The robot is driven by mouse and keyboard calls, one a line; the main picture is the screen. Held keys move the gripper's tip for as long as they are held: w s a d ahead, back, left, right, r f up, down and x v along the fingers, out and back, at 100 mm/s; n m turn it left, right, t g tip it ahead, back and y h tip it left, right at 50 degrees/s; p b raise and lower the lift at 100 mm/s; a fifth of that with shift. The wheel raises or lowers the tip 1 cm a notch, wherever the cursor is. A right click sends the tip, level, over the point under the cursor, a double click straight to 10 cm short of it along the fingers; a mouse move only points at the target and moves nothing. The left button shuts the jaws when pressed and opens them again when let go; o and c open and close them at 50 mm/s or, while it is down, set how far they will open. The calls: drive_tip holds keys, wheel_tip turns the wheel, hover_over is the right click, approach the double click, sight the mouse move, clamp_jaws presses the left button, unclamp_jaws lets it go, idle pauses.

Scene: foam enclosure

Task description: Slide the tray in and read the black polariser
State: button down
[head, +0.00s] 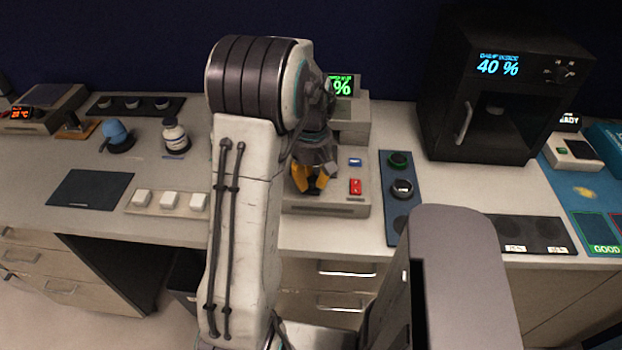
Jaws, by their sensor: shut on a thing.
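The meter (353,122) with a green "%" display (341,86) stands at the centre back. My gripper (311,188), with yellow-orange fingers, is low over the left of this base. It appears shut on part of the tray, but the fingers and arm hide most of it and the contact point. I cannot pick out the black polariser for certain.
A black oven-like box (500,110) reading 40 % stands at the back right. A dark panel (530,234) and a "GOOD" mat (585,205) are right.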

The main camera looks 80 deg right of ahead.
drive_tip(key=d+p, duration=0.1)
drive_tip(key=d, duration=0.2)
drive_tip(key=d+p, duration=0.2)
drive_tip(key=d, duration=0.2)
drive_tip(key=d+p, duration=0.2)
drive_tip(key=d, duration=0.1)
drive_tip(key=shift+w+d, duration=0.2)
drive_tip(key=shift+w, duration=0.2)
drive_tip(key=shift+d+f+p, duration=0.15)
drive_tip(key=shift+d+p, duration=0.15)
drive_tip(key=shift+d, duration=0.25)
drive_tip(key=c, duration=1.1)
unclamp_jaws()
drive_tip(key=shift+c, duration=0.2)
drive_tip(key=shift+o, duration=0.8)
wheel_tip(320, 180, up, 12)
